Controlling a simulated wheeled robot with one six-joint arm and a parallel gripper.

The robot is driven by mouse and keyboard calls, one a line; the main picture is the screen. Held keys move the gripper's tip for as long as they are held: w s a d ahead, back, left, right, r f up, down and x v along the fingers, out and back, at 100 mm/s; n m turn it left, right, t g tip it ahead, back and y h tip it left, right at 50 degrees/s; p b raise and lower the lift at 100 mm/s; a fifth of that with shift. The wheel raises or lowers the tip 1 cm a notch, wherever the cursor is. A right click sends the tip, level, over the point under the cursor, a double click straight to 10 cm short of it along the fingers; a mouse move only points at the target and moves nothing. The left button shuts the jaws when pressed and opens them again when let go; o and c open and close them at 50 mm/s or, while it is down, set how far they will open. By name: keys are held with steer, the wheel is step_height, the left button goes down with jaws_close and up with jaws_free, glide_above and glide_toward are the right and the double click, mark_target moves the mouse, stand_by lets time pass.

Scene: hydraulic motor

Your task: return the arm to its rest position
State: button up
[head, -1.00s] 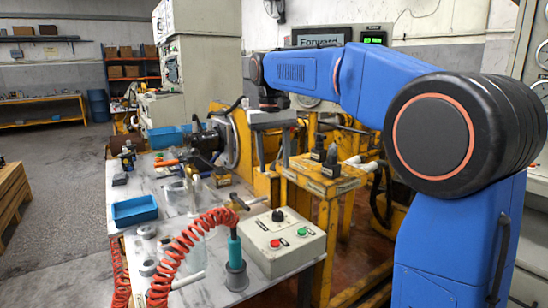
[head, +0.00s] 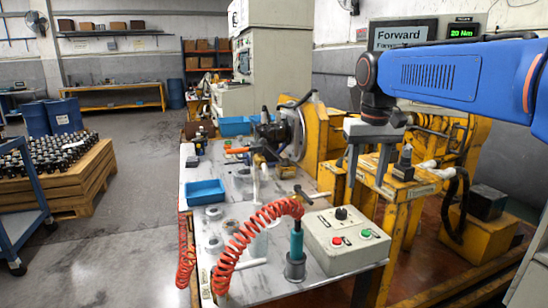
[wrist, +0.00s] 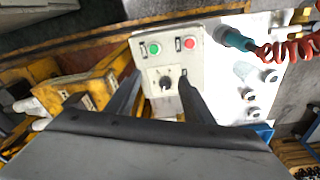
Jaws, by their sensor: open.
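My gripper (head: 366,178) hangs at the end of my blue arm (head: 440,75) in the head view, fingers down and apart, in front of the yellow machine. Nothing shows between the fingers. In the wrist view my gripper (wrist: 159,78) has its two dark fingers spread, with the control box (wrist: 168,75) seen behind them. The control box also stands at the front of the bench in the head view (head: 325,250), below and left of the gripper. Part of the arm is cut off at the right edge.
The bench (head: 225,270) carries a blue tray (head: 205,192), a red coiled hose (head: 250,235) and a hydraulic motor (head: 268,135). A yellow frame (head: 395,205) with a black fitting (head: 404,163) stands close right of the gripper. A pallet of parts (head: 60,175) is at left, with open floor between.

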steer(key=s+d+f+t, duration=0.1)
steer(key=s+d+f, duration=0.1)
steer(key=s+f, duration=0.8)
steer(key=s+d+f+t, duration=0.2)
steer(key=s+f, duration=0.8)
steer(key=s, duration=0.4)
steer(key=shift+s+d, duration=0.15)
steer(key=shift+d, duration=0.15)
stand_by(0.5)
step_height(320, 180, up, 23)
steer(key=n+g, duration=0.5)
steer(key=n, duration=0.4)
glide_above(341, 210)
steer(key=d, duration=0.1)
steer(key=shift+y, duration=0.4)
steer(key=f, duration=1.7)
steer(key=shift+a+f, duration=0.3)
steer(key=shift+a, duration=0.1)
